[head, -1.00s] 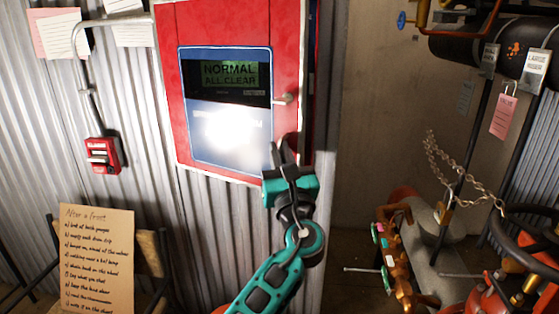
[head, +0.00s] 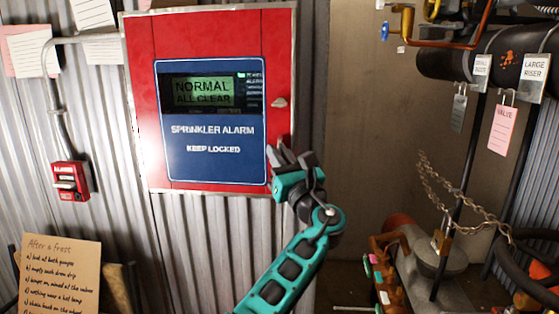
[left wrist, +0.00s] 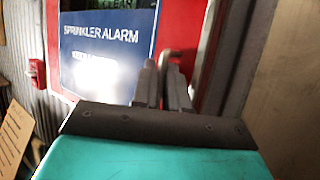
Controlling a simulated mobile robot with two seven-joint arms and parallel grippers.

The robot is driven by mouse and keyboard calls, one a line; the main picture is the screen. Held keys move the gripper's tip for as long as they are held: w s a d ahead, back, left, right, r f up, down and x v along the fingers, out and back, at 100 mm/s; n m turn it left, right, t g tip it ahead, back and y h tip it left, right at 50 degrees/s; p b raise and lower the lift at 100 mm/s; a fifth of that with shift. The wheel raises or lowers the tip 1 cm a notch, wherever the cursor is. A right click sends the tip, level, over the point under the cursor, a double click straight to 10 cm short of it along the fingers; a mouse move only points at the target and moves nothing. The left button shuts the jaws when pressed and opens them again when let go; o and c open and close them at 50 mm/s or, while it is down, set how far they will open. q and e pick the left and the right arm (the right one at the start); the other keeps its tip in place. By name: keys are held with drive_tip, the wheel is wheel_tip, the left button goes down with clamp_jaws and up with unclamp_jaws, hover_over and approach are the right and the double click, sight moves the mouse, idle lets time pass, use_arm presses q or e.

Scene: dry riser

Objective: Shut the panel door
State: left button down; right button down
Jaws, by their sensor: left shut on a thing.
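The red panel door (head: 213,125) shows in the head view, with its blue "SPRINKLER ALARM" sign, lit display and small handle (head: 279,102) at the right. It looks flush with its metal frame, with no clear gap at the right edge. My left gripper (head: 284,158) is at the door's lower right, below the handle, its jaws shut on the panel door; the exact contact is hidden. In the left wrist view the fingers (left wrist: 162,82) stand close together in front of the door (left wrist: 105,60), just below the handle (left wrist: 170,53). My right gripper is out of view.
A red alarm pull box (head: 69,181) and a handwritten card (head: 60,272) are at the left. Pipes with tags (head: 500,130), a chain (head: 465,205) and valves stand at the right. Bare wall (head: 345,130) lies between the door and pipes.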

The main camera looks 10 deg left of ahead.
use_arm(q)
drive_tip(key=shift+w+a+r, duration=0.15)
drive_tip(key=shift+a+r, duration=0.05)
drive_tip(key=shift+r, duration=0.15)
drive_tip(key=c, duration=1.5)
unclamp_jaws()
drive_tip(key=shift+d+f, duration=0.2)
drive_tip(key=v, duration=1.3)
drive_tip(key=shift+s, duration=0.2)
drive_tip(key=shift+f, duration=0.1)
